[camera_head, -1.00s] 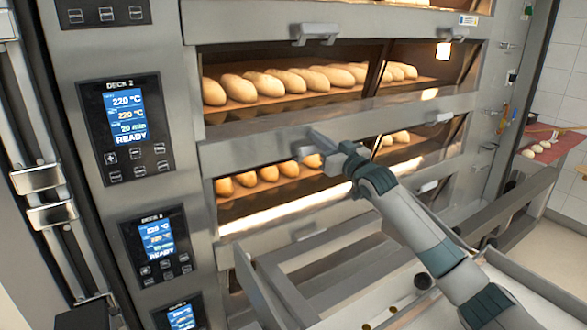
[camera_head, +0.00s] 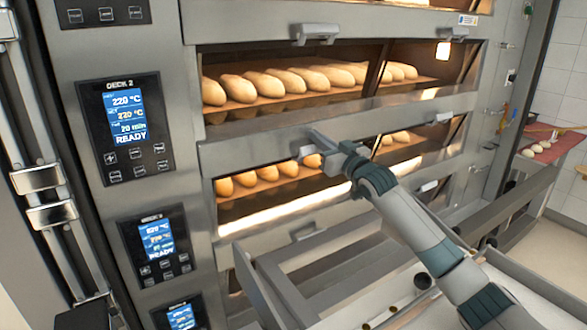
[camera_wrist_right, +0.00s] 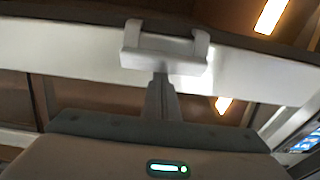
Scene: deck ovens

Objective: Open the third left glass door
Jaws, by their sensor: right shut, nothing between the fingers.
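The third left glass door (camera_head: 265,182) is the lower lit one in the head view, with bread behind its glass. It looks closed. Its pale handle (camera_head: 307,152) is on the steel strip along its top and is partly hidden by my right gripper (camera_head: 322,142). In the wrist view the handle (camera_wrist_right: 165,60) is a bracket with two arms. My right gripper (camera_wrist_right: 160,82) is shut and empty, with its tips at the handle's bar. I cannot tell whether they touch it. My left gripper is not in view.
Another glass door with a handle (camera_head: 315,33) is above, and another handle (camera_head: 305,232) is below. Control panels (camera_head: 127,128) line the left side. Grey rails (camera_head: 335,262) fill the space under my right forearm. A red board (camera_head: 551,146) lies far right.

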